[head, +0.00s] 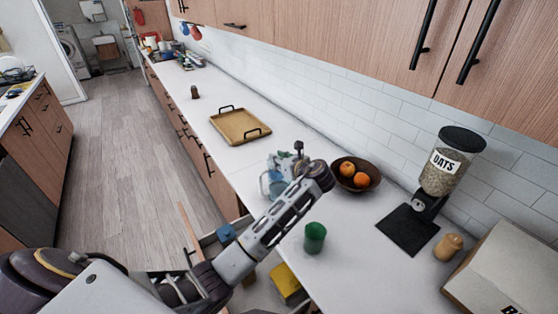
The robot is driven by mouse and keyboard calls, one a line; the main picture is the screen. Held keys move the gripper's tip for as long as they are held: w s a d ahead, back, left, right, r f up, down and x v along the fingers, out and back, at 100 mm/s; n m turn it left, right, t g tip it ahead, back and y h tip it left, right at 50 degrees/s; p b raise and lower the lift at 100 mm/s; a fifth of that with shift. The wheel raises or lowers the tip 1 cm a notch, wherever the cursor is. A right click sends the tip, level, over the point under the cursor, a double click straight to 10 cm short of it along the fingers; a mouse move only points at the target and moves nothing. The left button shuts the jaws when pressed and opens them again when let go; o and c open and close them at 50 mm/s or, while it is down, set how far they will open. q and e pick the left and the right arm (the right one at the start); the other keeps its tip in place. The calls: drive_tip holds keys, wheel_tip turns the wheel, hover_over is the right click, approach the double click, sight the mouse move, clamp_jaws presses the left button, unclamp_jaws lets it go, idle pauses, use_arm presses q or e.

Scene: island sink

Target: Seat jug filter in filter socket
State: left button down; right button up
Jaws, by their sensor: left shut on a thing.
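My left gripper (287,161) is above the counter at the middle of the head view, at the end of my arm that rises from the lower left. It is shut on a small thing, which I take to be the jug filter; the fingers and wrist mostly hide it. A translucent blue jug (267,185) with a handle stands on the counter just below and beside the gripper, partly covered by my arm. The filter socket cannot be made out, and I cannot tell whether the filter touches the jug. My right gripper is not in view.
A bowl of fruit (345,183) stands right of my wrist, a green cup (315,238) in front. A wooden tray (237,126) lies farther back. An oats dispenser (444,170), black mat (408,229), wooden shaker (448,247) and box (505,275) are at right. An open drawer is below my arm.

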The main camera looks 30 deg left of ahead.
use_arm(q)
drive_tip(key=shift+s+d+f, duration=0.1)
drive_tip(key=shift+s+f, duration=0.1)
drive_tip(key=shift+f, duration=0.7)
drive_tip(key=c, duration=1.6)
unclamp_jaws()
drive_tip(key=shift+o, duration=0.2)
drive_tip(key=shift+r, duration=0.45)
drive_tip(key=shift+d+r, duration=0.25)
drive_tip(key=shift+d, duration=0.2)
drive_tip(key=r+b+v, duration=0.1)
drive_tip(key=b+v, duration=0.1)
drive_tip(key=v, duration=0.8)
drive_tip(key=shift+d+r, duration=0.2)
drive_tip(key=shift+s+f, duration=0.1)
drive_tip(key=shift+s, duration=0.05)
